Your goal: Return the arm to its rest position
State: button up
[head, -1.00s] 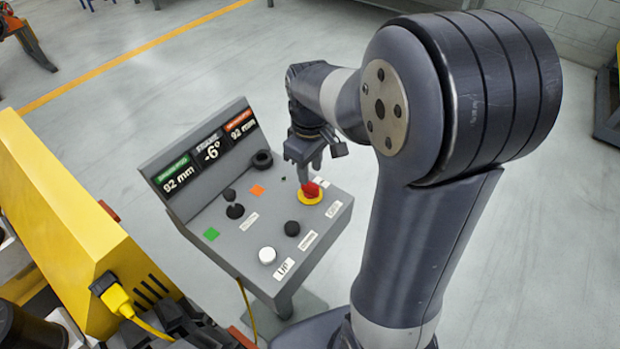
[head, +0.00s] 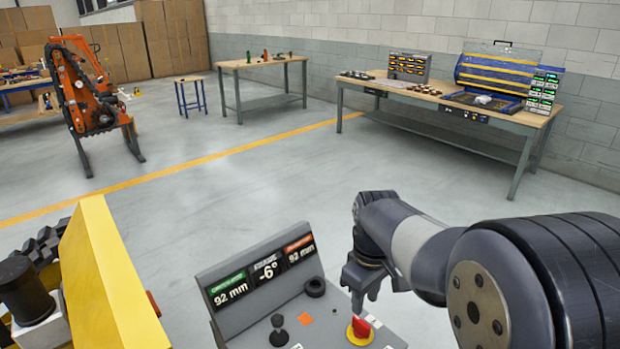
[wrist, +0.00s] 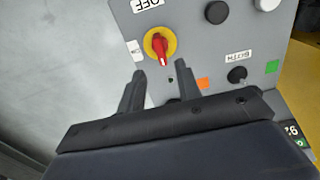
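My gripper (head: 364,290) hangs pointing down above the grey control console (head: 275,285). In the wrist view its two fingers (wrist: 160,88) are apart with nothing between them. The red knob on a yellow base (head: 360,328) lies just below and beyond the fingertips, and they appear clear of it. The red knob also shows in the wrist view (wrist: 159,46), ahead of the fingers. My arm bends back to the right side of the head view.
The console has black knobs (head: 279,330) and a display panel reading 92 mm, -6° and 92 mm. A yellow machine body (head: 105,280) stands close on the left. Open floor (head: 250,170) lies behind the console. A workbench (head: 450,100) stands along the far wall.

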aim_at(362, 321)
notch_tip(362, 321, down, 9)
jog(key=shift+r, duration=0.35)
dwell(0.4)
